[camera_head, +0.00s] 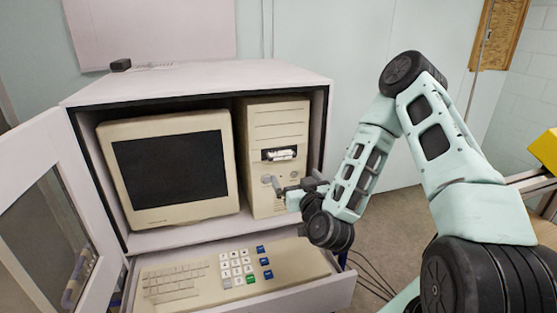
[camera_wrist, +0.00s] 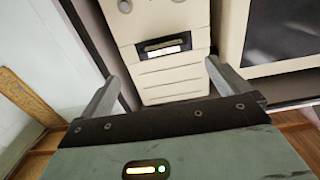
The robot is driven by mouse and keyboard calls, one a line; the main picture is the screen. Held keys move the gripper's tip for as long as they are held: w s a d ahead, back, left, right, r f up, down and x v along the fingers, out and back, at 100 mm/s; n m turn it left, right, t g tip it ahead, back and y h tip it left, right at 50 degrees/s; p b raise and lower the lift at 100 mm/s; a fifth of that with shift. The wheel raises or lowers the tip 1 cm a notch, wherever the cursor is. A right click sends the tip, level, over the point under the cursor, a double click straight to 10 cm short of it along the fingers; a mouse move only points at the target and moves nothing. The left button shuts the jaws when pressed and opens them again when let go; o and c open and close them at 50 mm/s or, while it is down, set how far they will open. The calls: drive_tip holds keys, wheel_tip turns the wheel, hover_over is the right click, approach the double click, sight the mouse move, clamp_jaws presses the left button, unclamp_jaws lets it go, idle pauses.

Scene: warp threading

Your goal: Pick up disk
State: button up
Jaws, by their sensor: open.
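A pale disk (camera_head: 283,154) shows in the dark drive slot of the beige computer tower (camera_head: 278,118). In the wrist view, which looks upside down, the disk is a white strip (camera_wrist: 163,51) in the slot. My gripper (camera_head: 276,184) is in front of the tower, a little below the slot in the head view. In the wrist view, my gripper's two grey fingers (camera_wrist: 162,68) are wide apart, one on each side of the tower's front in the picture. Nothing is between them, and the disk appears beyond the fingertips. How far the disk sticks out is unclear.
The tower stands inside a white cabinet (camera_head: 200,80) beside a beige monitor (camera_head: 170,165). A pulled-out drawer below holds a keyboard (camera_head: 205,275). An open cabinet door (camera_head: 45,200) is at the left. The floor to the right has loose cables (camera_head: 372,275).

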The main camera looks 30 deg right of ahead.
sight(283, 156)
drive_tip(key=b, duration=0.2)
drive_tip(key=w+b, duration=0.1)
drive_tip(key=b, duration=0.2)
drive_tip(key=shift+d+f, duration=0.1)
drive_tip(key=shift+f, duration=0.15)
drive_tip(key=shift+w+b, duration=0.1)
drive_tip(key=shift+b, duration=0.65)
drive_tip(key=p+x, duration=0.1)
drive_tip(key=x, duration=0.2)
drive_tip(key=p+x, duration=0.1)
drive_tip(key=x, duration=0.2)
drive_tip(key=r+p+x, duration=0.1)
drive_tip(key=p+x, duration=0.1)
drive_tip(key=x, duration=0.2)
drive_tip(key=shift+w, duration=0.15)
drive_tip(key=shift+c, duration=0.3)
drive_tip(key=c, duration=0.9)
